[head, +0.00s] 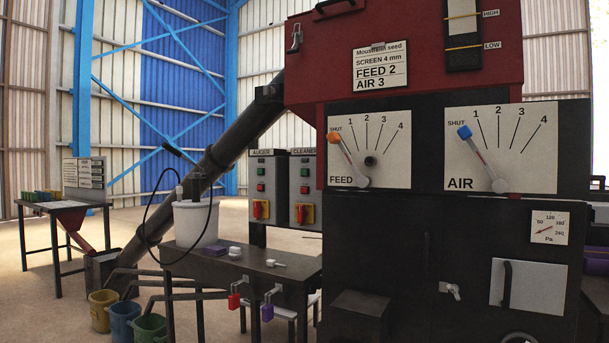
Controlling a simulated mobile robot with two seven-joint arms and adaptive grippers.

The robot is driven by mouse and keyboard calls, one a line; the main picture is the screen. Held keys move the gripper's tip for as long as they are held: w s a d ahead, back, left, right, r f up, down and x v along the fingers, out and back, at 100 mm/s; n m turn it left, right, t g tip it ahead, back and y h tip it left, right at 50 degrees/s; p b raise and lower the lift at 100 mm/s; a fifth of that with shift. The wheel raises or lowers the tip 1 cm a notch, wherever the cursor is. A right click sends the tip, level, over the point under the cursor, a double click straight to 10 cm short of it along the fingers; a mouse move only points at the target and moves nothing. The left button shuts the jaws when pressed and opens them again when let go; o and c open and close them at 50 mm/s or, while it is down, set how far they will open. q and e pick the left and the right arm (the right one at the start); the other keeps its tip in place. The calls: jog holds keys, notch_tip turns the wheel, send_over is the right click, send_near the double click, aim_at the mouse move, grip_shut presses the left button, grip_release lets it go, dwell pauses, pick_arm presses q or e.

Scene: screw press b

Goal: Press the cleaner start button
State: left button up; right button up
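The cleaner control box (297,199) is a grey panel left of the big red and black machine, with the label CLEANER cut off at its right by the machine. It has a green button (304,172), a small reddish button (304,189) below it, and a red and yellow rotary switch (304,214) at the bottom. The buttons are small and carry no readable words. The similar auger control box (262,203) stands directly to its left. Neither of my grippers shows in the head view.
A dark table (280,272) with a white bucket (196,222) stands in front of the boxes. The machine (400,235) has FEED (347,180) and AIR (490,183) plates, both levers near SHUT. Coloured buckets (125,318) stand on the floor at lower left.

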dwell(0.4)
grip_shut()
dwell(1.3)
